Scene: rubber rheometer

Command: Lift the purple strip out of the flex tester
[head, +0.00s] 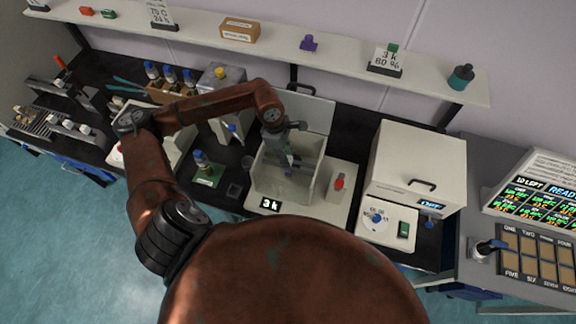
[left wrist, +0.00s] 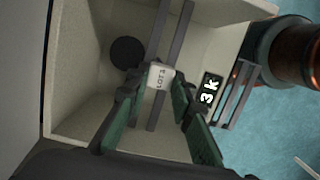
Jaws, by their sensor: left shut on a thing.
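The flex tester (head: 262,180) is an open-topped cream box with a "3 k" display on its front, in the middle of the bench. My left gripper (head: 288,160) reaches down into it from above. In the left wrist view its green-padded fingers (left wrist: 160,84) are shut on a small piece with a pale lettered label (left wrist: 160,76), which I take for the purple strip's tab. Most of the strip is hidden. A small bluish-purple bit (head: 289,173) shows below the fingers in the head view. Two grey bars run across inside the box. My right gripper is not in view.
The tester's raised lid (head: 311,112) stands behind the box. Bottles and a green mat (head: 209,176) lie to the left. A shelf (head: 275,43) runs above the back.

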